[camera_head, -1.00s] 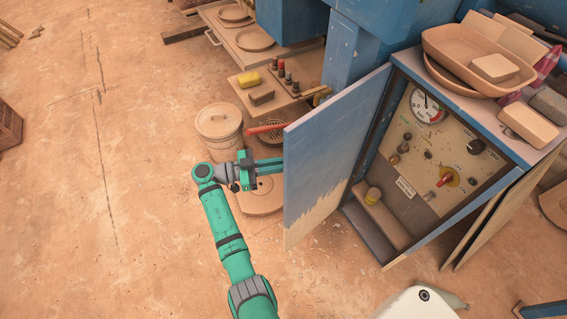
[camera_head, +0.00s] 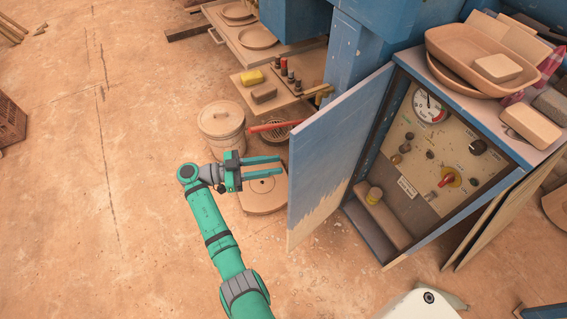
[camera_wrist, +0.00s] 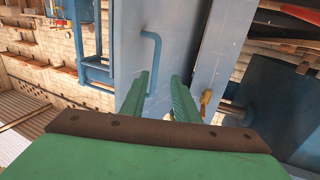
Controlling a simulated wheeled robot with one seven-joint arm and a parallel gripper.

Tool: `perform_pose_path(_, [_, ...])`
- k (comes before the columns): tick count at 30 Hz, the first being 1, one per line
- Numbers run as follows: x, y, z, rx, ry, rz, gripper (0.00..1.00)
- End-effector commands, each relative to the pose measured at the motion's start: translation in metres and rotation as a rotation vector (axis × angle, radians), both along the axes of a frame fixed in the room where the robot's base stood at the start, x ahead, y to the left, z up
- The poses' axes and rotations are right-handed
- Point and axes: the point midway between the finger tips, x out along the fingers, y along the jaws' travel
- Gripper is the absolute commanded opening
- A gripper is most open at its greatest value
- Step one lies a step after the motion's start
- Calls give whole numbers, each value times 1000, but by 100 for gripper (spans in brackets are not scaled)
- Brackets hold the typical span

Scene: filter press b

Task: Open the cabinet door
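The cabinet (camera_head: 485,205) is a blue box at the right of the head view. Its blue door (camera_head: 335,150) stands wide open, swung out to the left, showing the panel inside. My gripper (camera_head: 281,165) is left of the door's free edge, with its two green fingers apart and pointing toward the door. In the wrist view, a blue bar handle (camera_wrist: 153,50) is on the door face just beyond the fingertips (camera_wrist: 160,76). The left finger overlaps the handle's lower part in the picture. I cannot tell whether a finger touches the handle.
Inside the cabinet is a panel with a gauge (camera_head: 429,105) and a red knob (camera_head: 446,181). Trays (camera_head: 480,60) sit on top. A lidded bucket (camera_head: 221,128) and a round-topped item (camera_head: 262,195) stand near my gripper.

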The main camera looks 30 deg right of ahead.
Motion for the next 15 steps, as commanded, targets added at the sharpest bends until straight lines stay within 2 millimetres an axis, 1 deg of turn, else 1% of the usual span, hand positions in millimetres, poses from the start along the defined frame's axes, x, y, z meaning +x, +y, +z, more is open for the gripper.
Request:
perform_pose_path(1, [6, 11, 1, 0, 0, 5, 28])
perform_pose_path(3, [10, 23, 0, 0, 0, 5, 28])
perform_pose_path(7, [18, 40, 0, 1, 0, 5, 28])
perform_pose_path(12, [22, 52, 0, 0, 1, 5, 28])
perform_pose_path(15, [23, 54, 0, 0, 0, 4, 28])
